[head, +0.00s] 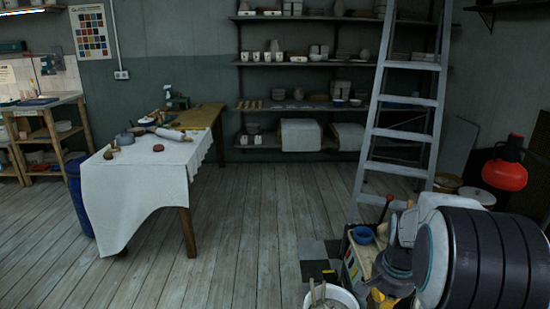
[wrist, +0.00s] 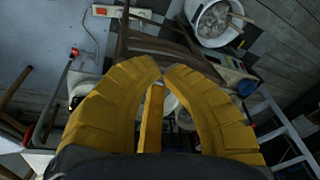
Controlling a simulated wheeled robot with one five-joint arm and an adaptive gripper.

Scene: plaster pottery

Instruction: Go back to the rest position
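In the wrist view my gripper (wrist: 163,72) has thick yellow fingers. Two curved ones bend in from left and right, and their tips come together near the middle. A narrow straight yellow piece, which looks like a third finger, shows between them. I see no object held at the tips. Objects behind the fingers are partly hidden. In the head view my arm fills the lower right, and I cannot make out the gripper clearly there.
A white bucket with sticks (wrist: 212,22) stands close by; a ladder (head: 402,105) leans at the right. A cloth-covered table (head: 135,190) stands left, shelves (head: 305,64) at the back. A red container (head: 504,174) is at right. The middle floor is clear.

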